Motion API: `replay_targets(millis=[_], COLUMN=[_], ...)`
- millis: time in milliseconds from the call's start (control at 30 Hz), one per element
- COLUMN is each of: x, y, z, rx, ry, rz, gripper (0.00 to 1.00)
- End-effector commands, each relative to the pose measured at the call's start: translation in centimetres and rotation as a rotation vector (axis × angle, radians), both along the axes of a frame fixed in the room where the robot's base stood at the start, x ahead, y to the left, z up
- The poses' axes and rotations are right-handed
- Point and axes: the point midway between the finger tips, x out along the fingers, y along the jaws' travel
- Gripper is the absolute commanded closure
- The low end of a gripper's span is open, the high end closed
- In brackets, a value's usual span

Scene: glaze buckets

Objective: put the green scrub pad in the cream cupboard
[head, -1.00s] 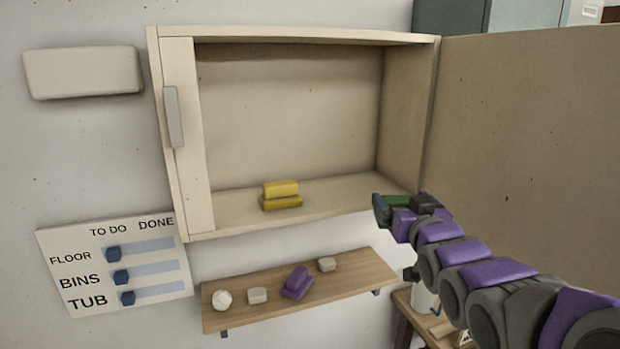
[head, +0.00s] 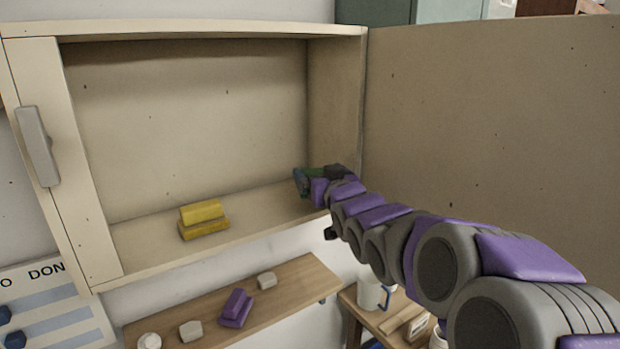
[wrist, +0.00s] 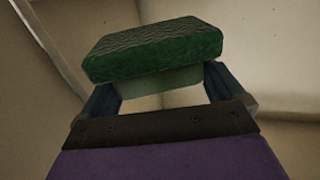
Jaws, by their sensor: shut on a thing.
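The green scrub pad (wrist: 155,48) is held between the fingers of my gripper (wrist: 160,95) in the wrist view, with a paler green part below its dark textured top. In the head view my gripper (head: 312,180) is at the right side of the cream cupboard (head: 210,248), by its opening and near the right inner wall. The pad is small and mostly hidden there. The cupboard's door (head: 490,120) stands open to the right. I cannot tell whether the pad touches the cupboard floor.
A yellow block-like item (head: 203,219) sits on the cupboard floor, left of my gripper. Below, a wooden shelf (head: 290,285) holds a purple item (head: 236,308) and several pale ones. A mug (head: 371,293) stands on a small table at lower right. The cupboard's middle floor is clear.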

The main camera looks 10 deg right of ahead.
Motion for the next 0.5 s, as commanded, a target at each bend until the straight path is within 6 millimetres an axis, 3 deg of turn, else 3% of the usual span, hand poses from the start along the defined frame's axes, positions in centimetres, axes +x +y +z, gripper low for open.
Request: replay_targets(millis=[300, 500], x=[5.5, 7.2], y=[0.0, -0.2], z=[-0.4, -0.4], rx=[-0.001, 0.000], ry=[-0.002, -0.005], rz=[0.001, 0.001], gripper=[0.36, 0.36])
